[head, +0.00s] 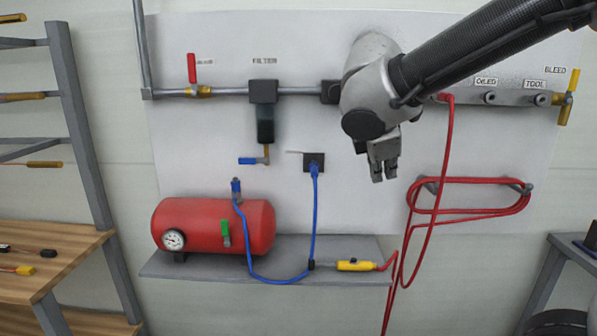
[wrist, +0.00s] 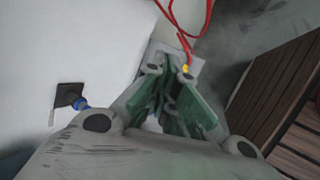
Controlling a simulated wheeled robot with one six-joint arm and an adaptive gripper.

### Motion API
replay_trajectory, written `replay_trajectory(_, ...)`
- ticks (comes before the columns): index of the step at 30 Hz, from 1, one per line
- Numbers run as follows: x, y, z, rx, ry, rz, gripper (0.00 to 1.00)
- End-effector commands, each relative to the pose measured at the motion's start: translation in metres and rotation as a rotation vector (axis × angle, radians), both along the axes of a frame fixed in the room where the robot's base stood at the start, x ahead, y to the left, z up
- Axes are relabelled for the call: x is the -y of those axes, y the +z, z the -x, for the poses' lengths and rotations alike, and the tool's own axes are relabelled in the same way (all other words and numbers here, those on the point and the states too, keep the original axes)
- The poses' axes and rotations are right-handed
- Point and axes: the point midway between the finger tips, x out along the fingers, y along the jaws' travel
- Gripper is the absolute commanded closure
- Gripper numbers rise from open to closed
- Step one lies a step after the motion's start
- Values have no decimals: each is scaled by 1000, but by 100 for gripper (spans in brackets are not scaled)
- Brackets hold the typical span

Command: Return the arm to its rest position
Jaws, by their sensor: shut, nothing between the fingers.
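My gripper (head: 384,176) hangs from my arm in front of the white wall panel, pointing down. In the head view its fingers are close together with nothing between them. It is above the shelf and left of the coiled red hose. In the wrist view my gripper (wrist: 172,115) shows its finger linkages and green pads, with no object held. My arm reaches in from the upper right and hides part of the pipe along the panel.
A red tank (head: 225,222) with a gauge stands on the grey shelf (head: 340,245). A blue hose (head: 313,215), a yellow tool (head: 357,265) and a red hose (head: 470,181) are nearby. A filter (head: 264,110) hangs left. A wooden bench (head: 50,262) is at far left.

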Motion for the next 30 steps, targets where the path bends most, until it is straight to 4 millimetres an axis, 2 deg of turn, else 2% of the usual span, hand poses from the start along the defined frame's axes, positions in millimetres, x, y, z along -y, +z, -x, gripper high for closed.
replay_trajectory(1, 36, -11, 21, -23, -212, -139, 100)
replay_trajectory(3, 77, -30, 61, -57, -553, -360, 100)
replay_trajectory(6, 114, -50, 115, -88, -968, -633, 100)
replay_trajectory(10, 143, -55, 156, -60, -1223, -844, 100)
replay_trajectory(15, 179, -40, 173, 72, -1348, -932, 100)
replay_trajectory(18, 188, -37, 177, 104, -1382, -943, 100)
replay_trajectory(30, 191, -37, 177, 109, -1392, -940, 100)
